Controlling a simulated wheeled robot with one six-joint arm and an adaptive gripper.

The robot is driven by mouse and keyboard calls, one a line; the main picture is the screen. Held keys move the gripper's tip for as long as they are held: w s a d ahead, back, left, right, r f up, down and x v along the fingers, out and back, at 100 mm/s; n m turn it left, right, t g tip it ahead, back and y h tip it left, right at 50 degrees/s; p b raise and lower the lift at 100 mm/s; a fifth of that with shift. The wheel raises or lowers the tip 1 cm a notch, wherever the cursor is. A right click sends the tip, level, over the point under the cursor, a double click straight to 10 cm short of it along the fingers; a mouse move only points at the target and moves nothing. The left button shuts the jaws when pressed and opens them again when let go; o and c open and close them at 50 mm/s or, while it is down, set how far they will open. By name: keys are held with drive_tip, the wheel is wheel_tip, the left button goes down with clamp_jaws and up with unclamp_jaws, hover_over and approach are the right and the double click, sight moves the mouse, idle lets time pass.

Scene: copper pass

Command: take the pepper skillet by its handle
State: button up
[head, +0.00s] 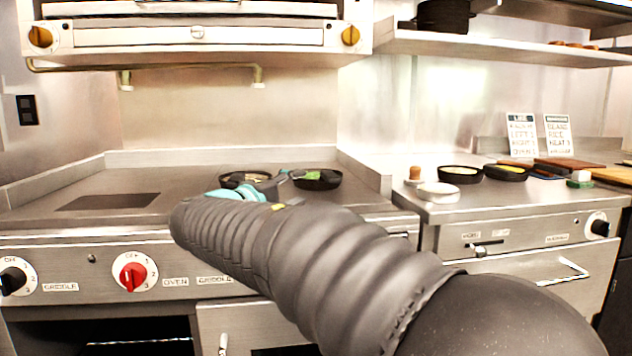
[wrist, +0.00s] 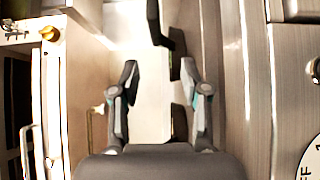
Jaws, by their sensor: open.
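The pepper skillet (head: 325,183), a dark pan with green pieces in it, sits on the steel range top in the head view. Its handle is hard to make out beside my gripper. My gripper (head: 272,184) is in front of the pans, left of the pepper skillet, and partly hidden by my own arm. In the wrist view my gripper (wrist: 162,85) is open, its two fingers apart. A dark bar-like shape (wrist: 165,28) shows beyond and between the fingertips; I cannot tell whether it is a handle. No contact is visible.
Another dark skillet (head: 232,180) with pale contents stands just left of my gripper. Two more pans (head: 460,180) stand on the right counter (head: 440,212), near a white dish (head: 438,191) and boards. A hood (head: 195,35) hangs above. The range top's left side is clear.

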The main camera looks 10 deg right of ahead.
sight(330, 170)
drive_tip(key=p+x, duration=0.1)
drive_tip(key=x, duration=0.6)
drive_tip(key=shift+w+d, duration=0.15)
drive_tip(key=shift+d, duration=0.1)
drive_tip(key=x, duration=0.3)
drive_tip(key=p+x, duration=0.1)
drive_tip(key=shift+w+d+r, duration=0.1)
drive_tip(key=shift+d+r, duration=0.3)
drive_tip(key=shift+d, duration=0.05)
drive_tip(key=shift+w+d, duration=0.15)
drive_tip(key=shift+w, duration=0.1)
clamp_jaws()
